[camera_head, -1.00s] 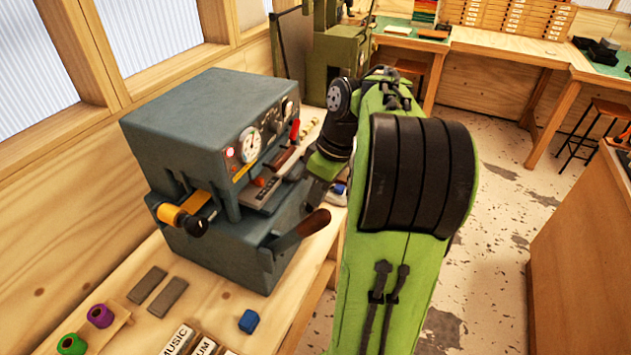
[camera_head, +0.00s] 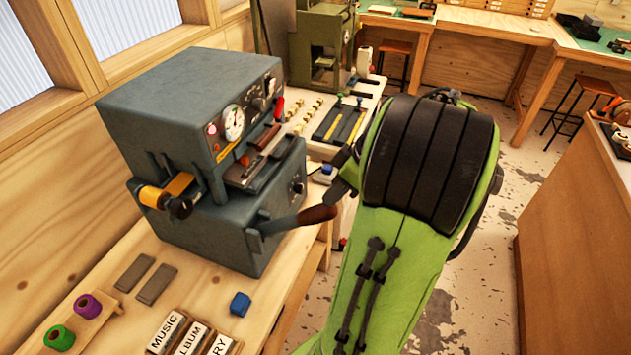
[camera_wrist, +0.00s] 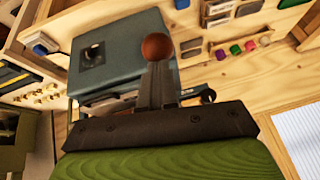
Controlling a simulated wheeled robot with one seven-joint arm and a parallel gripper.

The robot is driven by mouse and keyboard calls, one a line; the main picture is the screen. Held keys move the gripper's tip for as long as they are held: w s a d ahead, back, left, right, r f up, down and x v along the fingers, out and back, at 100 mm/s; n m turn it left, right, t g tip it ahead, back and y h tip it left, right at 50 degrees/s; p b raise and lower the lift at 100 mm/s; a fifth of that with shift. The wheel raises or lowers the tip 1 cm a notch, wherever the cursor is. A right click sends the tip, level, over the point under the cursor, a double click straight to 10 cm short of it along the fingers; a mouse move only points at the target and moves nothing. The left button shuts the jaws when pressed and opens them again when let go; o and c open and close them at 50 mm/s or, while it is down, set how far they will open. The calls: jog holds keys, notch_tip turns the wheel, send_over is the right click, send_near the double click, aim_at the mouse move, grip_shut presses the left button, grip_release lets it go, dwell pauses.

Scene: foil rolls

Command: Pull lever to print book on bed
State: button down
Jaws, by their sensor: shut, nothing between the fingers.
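The grey press (camera_head: 205,120) stands on the wooden bench, with its lever (camera_head: 305,217) jutting from the lower front right. The lever has a brown wooden handle, nearly level and tilted slightly up. The press bed (camera_head: 245,172) is the narrow shelf under the head. A brown piece (camera_head: 262,139) lies there; I cannot tell if it is the book. My gripper (camera_head: 343,188) is beside the handle's tip, partly hidden by my arm. In the wrist view my gripper (camera_wrist: 157,82) is shut and empty, pointing at the round handle end (camera_wrist: 157,46); contact is unclear.
Label blocks (camera_head: 190,335), a blue block (camera_head: 240,304), grey bars (camera_head: 145,278) and green and purple foil rolls (camera_head: 87,306) lie on the near bench. A tray of tools (camera_head: 340,122) is beyond the press.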

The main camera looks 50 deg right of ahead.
jog(key=s+d+f+b, duration=0.1)
jog(key=s+f+b, duration=0.2)
jog(key=f, duration=0.3)
jog(key=s+d+f+b, duration=0.1)
jog(key=s+f+b, duration=0.2)
jog(key=f+b, duration=0.3)
jog(key=s+d+f+t+b, duration=0.1)
jog(key=s+f+b, duration=0.2)
jog(key=f+b, duration=0.2)
notch_tip(320, 180, down, 2)
jog(key=shift+f+y, duration=0.1)
jog(key=shift+y, duration=0.2)
jog(key=shift+w, duration=0.1)
dwell(0.6)
